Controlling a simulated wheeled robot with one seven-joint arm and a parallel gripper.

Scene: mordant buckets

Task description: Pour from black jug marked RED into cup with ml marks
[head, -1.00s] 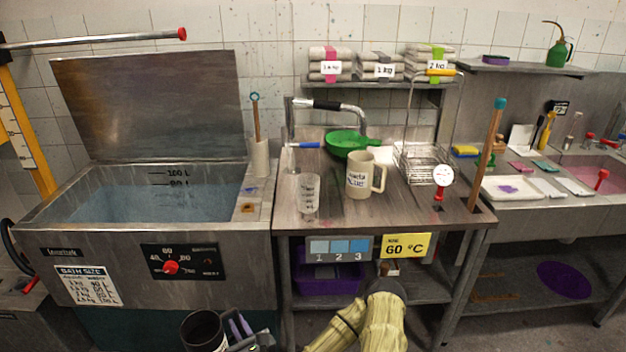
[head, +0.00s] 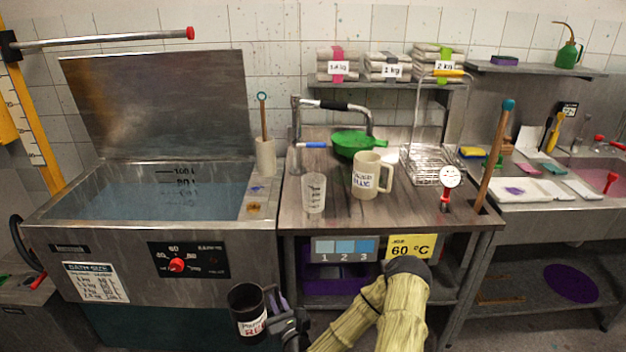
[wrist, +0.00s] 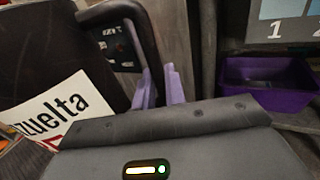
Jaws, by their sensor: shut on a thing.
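The black jug (head: 247,303) has a white label with red lettering, partly readable, and stands upright in the air in front of the bath. My gripper (head: 275,302) is shut on its handle, to the right of the jug body. In the wrist view the black jug (wrist: 40,50) and its label fill the left, and the purple fingertips (wrist: 163,87) are at the handle. The clear cup with ml marks (head: 313,194) stands upright on the wooden worktop, above and to the right of the jug in the picture. The inside of the jug looks dark; its contents cannot be told.
A beige jug (head: 369,176) marked BLUE stands right of the cup, with a green pan (head: 356,145) behind. The bath (head: 150,200) is at left. The worktop's front left is clear.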

